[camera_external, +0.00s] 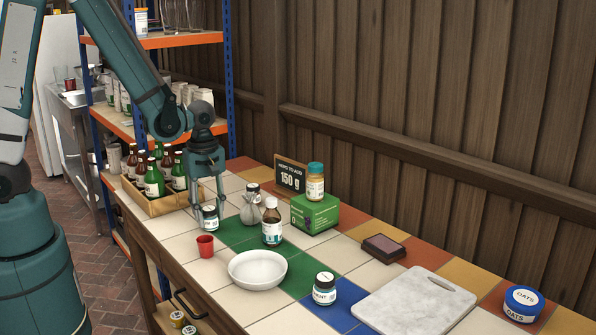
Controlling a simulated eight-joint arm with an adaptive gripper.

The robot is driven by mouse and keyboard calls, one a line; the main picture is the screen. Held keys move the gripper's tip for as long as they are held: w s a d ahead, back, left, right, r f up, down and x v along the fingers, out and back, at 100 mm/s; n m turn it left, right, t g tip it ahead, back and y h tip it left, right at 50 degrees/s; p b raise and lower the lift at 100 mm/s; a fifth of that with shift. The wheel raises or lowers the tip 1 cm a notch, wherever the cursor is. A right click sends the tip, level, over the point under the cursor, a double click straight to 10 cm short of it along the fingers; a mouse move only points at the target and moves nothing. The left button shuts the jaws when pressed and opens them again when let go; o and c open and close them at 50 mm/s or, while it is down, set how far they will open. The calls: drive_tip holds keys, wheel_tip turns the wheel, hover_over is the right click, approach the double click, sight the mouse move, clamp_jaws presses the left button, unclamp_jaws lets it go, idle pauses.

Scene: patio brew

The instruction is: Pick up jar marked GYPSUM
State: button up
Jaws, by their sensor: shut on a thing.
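My gripper (209,203) points down over the tiled counter, in front of the bottle crate. Its fingers are shut on a small white-labelled jar (210,218). The label is too small to read, so I cannot tell whether it says GYPSUM. The jar is upright and at or just above the counter; I cannot tell which. Another small dark-lidded jar (253,191) stands behind, partly hidden by a grey pouch (250,212). A white-lidded jar (324,289) stands at the front, its label ending in what looks like "ENT". A teal-lidded jar (315,184) stands on a green box (315,214).
A wooden crate (165,206) of bottles stands left of my gripper. A red cup (205,246), brown bottle (272,223) and white bowl (257,269) are close by. A "150 g" sign (290,173), marble board (415,302) and OATS tub (522,303) stand farther right.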

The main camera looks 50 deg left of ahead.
sight(209, 208)
drive_tip(key=shift+r+p, duration=1.15)
drive_tip(key=shift+r, duration=3.7)
